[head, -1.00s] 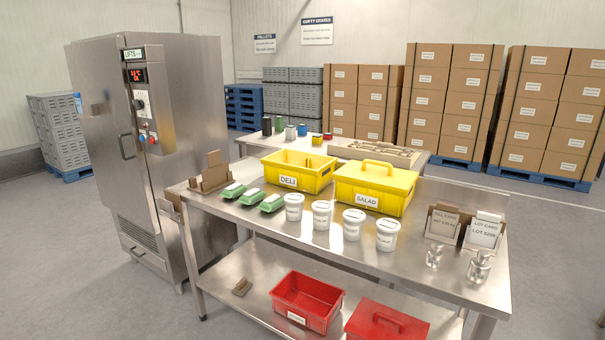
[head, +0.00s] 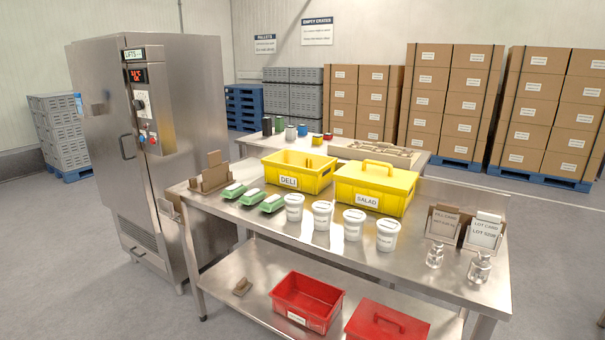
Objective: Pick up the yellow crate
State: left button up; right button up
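Two yellow crates stand side by side at the back of the steel table (head: 300,239). The left one, an open yellow crate (head: 325,179) labelled DELI, has no lid and its inside shows. The right one, a yellow crate (head: 402,207) labelled SALAD, is closed with a yellow lid (head: 378,176) that has a raised handle. The two crates are very close together; I cannot tell if they touch. Neither of my grippers shows in the head view.
White tubs (head: 322,214) and green-and-white packs (head: 234,190) stand in front of the crates. Card holders (head: 443,222) and glass jars (head: 479,267) are at the right. A red crate (head: 306,303) and red lid (head: 388,322) lie on the lower shelf. A steel cabinet (head: 190,110) stands left.

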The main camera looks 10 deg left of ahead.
aim_at(285, 168)
jog(key=u, duration=0.4)
jog(key=i+j+u, duration=0.1)
jog(key=i+u, duration=0.3)
jog(key=i+l+u, duration=0.1)
jog(key=i+u, duration=0.3)
jog(key=i, duration=0.2)
